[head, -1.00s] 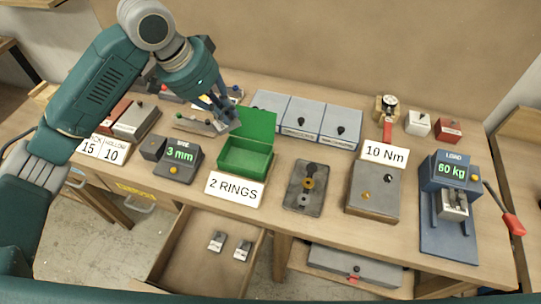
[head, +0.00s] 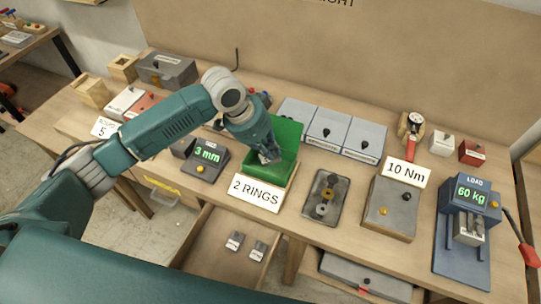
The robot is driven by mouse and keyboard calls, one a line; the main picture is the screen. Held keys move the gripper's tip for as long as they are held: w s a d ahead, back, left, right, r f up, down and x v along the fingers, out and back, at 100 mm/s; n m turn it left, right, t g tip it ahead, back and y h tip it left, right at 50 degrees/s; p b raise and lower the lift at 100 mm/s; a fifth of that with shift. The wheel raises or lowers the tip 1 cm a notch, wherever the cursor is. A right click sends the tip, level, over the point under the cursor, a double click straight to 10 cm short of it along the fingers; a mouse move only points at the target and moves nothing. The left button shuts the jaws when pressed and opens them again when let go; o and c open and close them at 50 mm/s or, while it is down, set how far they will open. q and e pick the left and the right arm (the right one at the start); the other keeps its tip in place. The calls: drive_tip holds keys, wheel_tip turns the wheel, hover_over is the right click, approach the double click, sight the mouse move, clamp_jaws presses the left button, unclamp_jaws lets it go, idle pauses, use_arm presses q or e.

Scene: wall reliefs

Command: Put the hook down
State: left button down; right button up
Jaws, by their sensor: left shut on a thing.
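My left gripper (head: 266,152) points down at the open green box (head: 262,182), with its fingertips over or just inside the box. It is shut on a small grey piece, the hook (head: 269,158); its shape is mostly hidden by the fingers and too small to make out. I cannot tell whether the hook touches the box floor. The box's green lid (head: 288,133) stands open behind the gripper. My right gripper is not in view.
Left of the box is a gauge reading 3 mm (head: 207,155). Right of it are a dark plate with rings (head: 325,198), a grey box by a "10 Nm" sign (head: 404,171), and a load tester (head: 470,195). Lidded grey boxes (head: 327,128) stand behind. An open drawer (head: 215,255) juts out below.

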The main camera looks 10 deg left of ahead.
use_arm(q)
wheel_tip(320, 180, down, 4)
drive_tip(key=shift+r+p, duration=0.25)
drive_tip(key=shift+p, duration=0.15)
drive_tip(key=shift+f, duration=0.45)
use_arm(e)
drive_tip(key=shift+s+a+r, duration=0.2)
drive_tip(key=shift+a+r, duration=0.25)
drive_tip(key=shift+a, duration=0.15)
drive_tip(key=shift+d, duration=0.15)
use_arm(q)
drive_tip(key=c, duration=1.8)
unclamp_jaws()
drive_tip(key=shift+f, duration=0.15)
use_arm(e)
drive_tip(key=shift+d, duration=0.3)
use_arm(q)
drive_tip(key=shift+o, duration=0.2)
